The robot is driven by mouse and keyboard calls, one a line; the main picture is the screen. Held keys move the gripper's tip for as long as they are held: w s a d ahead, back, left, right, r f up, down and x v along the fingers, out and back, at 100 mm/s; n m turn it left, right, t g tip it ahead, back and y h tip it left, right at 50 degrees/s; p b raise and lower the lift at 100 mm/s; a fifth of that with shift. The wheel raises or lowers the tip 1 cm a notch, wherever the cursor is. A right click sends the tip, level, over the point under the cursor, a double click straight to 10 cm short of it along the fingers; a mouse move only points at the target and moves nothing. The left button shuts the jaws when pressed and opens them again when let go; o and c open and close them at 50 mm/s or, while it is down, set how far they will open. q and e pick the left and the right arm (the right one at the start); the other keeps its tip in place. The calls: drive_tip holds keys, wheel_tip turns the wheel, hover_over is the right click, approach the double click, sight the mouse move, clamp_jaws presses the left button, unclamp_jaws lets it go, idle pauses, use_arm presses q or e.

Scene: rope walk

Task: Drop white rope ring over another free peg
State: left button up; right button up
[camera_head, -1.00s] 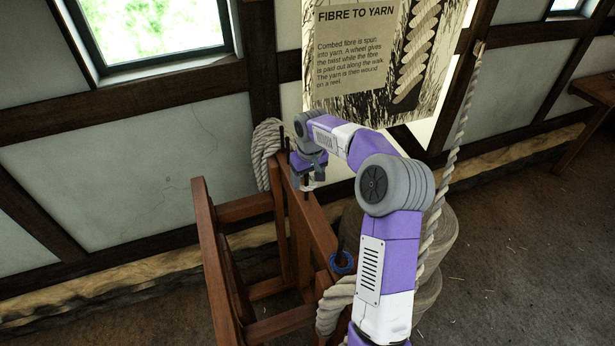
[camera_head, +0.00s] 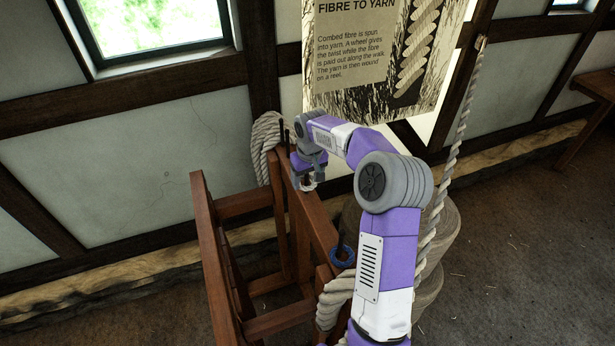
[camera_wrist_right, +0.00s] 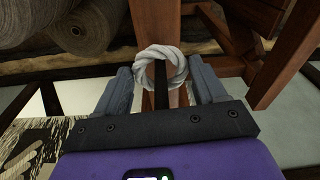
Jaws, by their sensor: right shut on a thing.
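The white rope ring (camera_wrist_right: 178,52) sits between the two fingers of my right gripper (camera_wrist_right: 160,84) in the right wrist view. A dark peg (camera_wrist_right: 160,88) shows through the ring's hole and stands up toward my palm, so the ring appears to be around it. In the head view my right gripper (camera_head: 309,183) is low over the wooden rail (camera_head: 318,220), with a small part of the white ring (camera_head: 307,187) showing under it. The peg there is hidden by the gripper. My left gripper is not in view.
A blue ring (camera_head: 342,257) lies around a dark peg at the rail's near end. Another dark peg (camera_head: 281,134) stands at the far end, by a hanging rope coil (camera_head: 266,142). Large rope reels (camera_wrist_right: 88,34) stand beside the rail.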

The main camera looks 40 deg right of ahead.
drive_tip(key=shift+f+b, duration=0.35)
drive_tip(key=shift+f, duration=0.2)
drive_tip(key=o, duration=1.1)
wheel_tip(320, 180, up, 8)
drive_tip(key=s, duration=0.1)
drive_tip(key=shift+f, duration=0.2)
drive_tip(key=shift+a+r+p, duration=0.1)
drive_tip(key=shift+p, duration=0.2)
